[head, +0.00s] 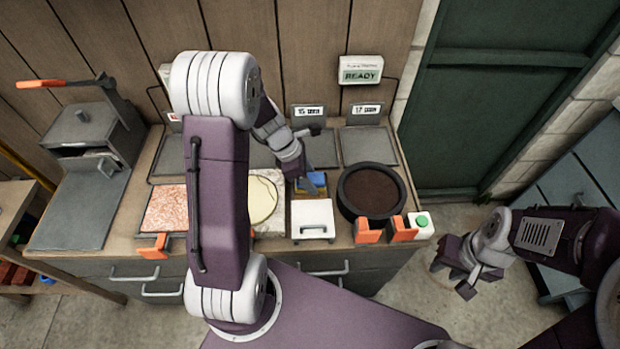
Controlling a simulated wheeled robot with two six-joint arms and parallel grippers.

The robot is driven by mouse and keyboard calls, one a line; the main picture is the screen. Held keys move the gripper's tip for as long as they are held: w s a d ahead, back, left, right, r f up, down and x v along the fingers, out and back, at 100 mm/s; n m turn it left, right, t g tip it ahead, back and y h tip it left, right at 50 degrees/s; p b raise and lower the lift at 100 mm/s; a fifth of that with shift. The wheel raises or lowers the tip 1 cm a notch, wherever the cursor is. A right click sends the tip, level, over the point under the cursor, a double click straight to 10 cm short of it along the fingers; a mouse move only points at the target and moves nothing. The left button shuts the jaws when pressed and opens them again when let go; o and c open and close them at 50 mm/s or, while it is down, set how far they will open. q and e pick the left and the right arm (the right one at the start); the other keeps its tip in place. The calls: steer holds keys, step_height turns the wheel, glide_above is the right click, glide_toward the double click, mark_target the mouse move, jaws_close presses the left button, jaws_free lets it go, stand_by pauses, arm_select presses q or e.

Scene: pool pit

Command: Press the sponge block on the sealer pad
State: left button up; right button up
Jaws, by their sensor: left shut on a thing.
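My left gripper (314,184) reaches down over the middle of the counter, its fingers shut on a small block. The block is mostly hidden by the fingers; I take it for the sponge block. Blue and yellow patches (301,184) show around the fingertips, and I cannot tell which belong to the block. A brown surface lies just below them, behind a white box (313,219). A round black-rimmed pan (372,190) with a dark brown fill stands to the right. I cannot tell which is the sealer pad, or whether the block touches anything. My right gripper (454,272) is open and empty, right of the counter.
A pink speckled slab (165,208) and a pale slab with a yellowish round patch (263,198) lie left of the gripper. Grey scales (367,146) line the back under a READY sign (361,70). A grey lever press (90,132) stands left. Orange clamps (367,231) edge the front.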

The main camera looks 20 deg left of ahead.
mark_target(319, 178)
arm_select(q)
steer(key=shift+f+b, duration=0.35)
steer(key=shift+f, duration=0.1)
stand_by(0.9)
steer(key=shift+s+d, duration=0.1)
stand_by(1.1)
step_height(319, 178, up, 7)
steer(key=p, duration=0.8)
steer(key=shift+r, duration=0.1)
stand_by(0.5)
